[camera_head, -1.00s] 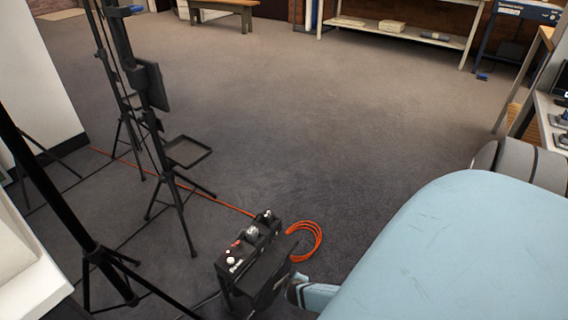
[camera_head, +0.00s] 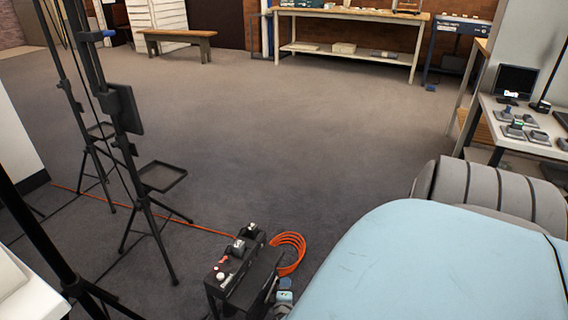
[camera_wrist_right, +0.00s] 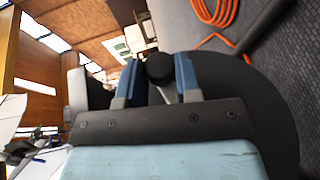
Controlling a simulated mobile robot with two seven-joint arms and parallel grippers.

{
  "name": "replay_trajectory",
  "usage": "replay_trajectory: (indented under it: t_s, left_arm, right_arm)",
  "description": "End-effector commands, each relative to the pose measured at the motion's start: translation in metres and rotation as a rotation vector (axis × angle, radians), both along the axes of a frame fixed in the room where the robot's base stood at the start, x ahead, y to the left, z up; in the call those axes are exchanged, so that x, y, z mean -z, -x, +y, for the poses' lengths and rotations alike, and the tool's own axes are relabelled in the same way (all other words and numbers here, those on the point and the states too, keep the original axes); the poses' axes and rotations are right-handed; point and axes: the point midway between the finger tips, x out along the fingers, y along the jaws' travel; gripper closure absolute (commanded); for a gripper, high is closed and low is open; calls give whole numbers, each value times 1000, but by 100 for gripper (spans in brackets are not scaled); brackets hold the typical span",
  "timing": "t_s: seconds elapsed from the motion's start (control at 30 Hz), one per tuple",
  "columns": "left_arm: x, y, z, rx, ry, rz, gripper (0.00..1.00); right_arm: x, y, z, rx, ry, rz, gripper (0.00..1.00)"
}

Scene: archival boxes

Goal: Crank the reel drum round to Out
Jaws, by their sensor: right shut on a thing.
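My right gripper (camera_wrist_right: 157,82) shows in the right wrist view with its two blue fingers on either side of a round black knob (camera_wrist_right: 158,68). It is shut on this knob. A large black disc (camera_wrist_right: 268,105), which looks like the reel drum, is beside and behind the fingers. In the head view, the right gripper (camera_head: 284,297) is low in the picture, at the right side of a black box-like unit (camera_head: 236,268) with several knobs on top. My pale blue arm hides part of that area. I cannot read any Out mark. My left gripper is not in view.
Orange cable (camera_head: 290,252) lies coiled on the floor behind the unit and runs left. Black stands (camera_head: 135,150) are at the left. A desk with small devices (camera_head: 525,130) is at the right. The carpet (camera_head: 290,130) in the middle is clear.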

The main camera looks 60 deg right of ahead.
Motion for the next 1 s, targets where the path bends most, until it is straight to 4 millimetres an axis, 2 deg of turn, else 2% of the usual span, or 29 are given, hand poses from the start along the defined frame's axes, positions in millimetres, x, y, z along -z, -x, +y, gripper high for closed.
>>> replay_trajectory:
  t_s: [0.4, 1.0]
  left_arm:
    - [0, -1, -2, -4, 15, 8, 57]
    - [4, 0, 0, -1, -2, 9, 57]
  right_arm:
    - [-12, 0, 8, 0, 215, -16, 100]
    - [-15, 1, 9, 1, 258, -19, 100]
